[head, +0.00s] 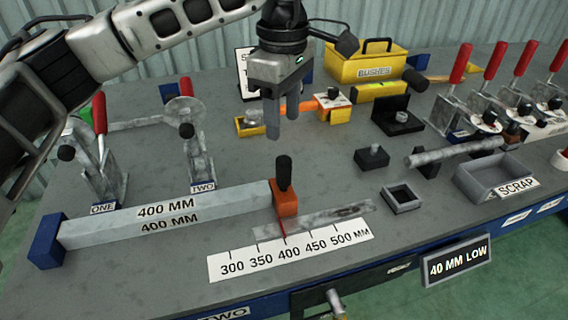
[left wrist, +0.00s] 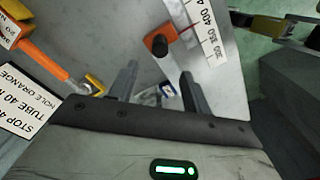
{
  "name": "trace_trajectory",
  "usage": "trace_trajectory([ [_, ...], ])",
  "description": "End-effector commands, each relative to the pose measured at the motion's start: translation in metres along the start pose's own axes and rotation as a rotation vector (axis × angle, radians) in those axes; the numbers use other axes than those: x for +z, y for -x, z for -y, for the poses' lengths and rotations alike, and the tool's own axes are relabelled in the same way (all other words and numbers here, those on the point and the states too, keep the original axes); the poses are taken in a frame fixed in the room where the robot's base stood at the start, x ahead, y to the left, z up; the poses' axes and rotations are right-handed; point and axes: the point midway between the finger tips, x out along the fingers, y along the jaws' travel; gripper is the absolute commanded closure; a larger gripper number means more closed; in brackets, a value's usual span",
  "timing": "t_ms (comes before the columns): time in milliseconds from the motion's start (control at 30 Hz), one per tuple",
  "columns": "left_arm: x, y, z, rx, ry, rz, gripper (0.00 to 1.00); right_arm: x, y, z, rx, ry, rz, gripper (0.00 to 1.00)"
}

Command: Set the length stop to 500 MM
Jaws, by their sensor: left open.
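The length stop is an orange block (head: 286,203) with an upright black handle (head: 284,172). It sits on a rail, at the right end of a grey bar marked 400 MM (head: 165,215). Its red pointer stands at about 400 on the white scale (head: 290,252), which reads 300 to 500 MM. My left gripper (head: 281,128) is open and empty, pointing down, above and apart from the handle. In the left wrist view the orange block (left wrist: 152,40) and handle (left wrist: 165,62) show beyond the open fingers (left wrist: 160,88). My right gripper is not in view.
Clamps ONE (head: 103,165) and TWO (head: 195,150) stand behind the bar. A yellow BUSHES box (head: 367,68) is at the back. Small dark blocks and a grey SCRAP tray (head: 492,178) lie to the right. Several red-handled clamps stand at far right.

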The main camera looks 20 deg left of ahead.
Motion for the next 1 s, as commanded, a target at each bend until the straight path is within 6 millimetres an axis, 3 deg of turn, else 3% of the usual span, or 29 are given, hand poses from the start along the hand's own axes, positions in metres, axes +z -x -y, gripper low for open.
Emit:
trace_trajectory([
  [300,0.001,-0.07,0.001,-0.004,0.0,0.002,0.51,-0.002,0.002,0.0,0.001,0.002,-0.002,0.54],
  [500,0.001,-0.099,0.001,-0.002,-0.001,0.003,0.51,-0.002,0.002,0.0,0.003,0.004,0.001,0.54],
  [700,0.001,-0.111,0.0,0.0,-0.001,0.003,0.51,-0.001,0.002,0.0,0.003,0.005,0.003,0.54],
  [967,0.001,-0.111,0.0,0.0,-0.001,0.003,0.51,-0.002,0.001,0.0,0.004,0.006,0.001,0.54],
  [1000,0.001,-0.111,0.0,0.0,-0.001,0.003,0.62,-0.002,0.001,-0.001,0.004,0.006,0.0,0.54],
])
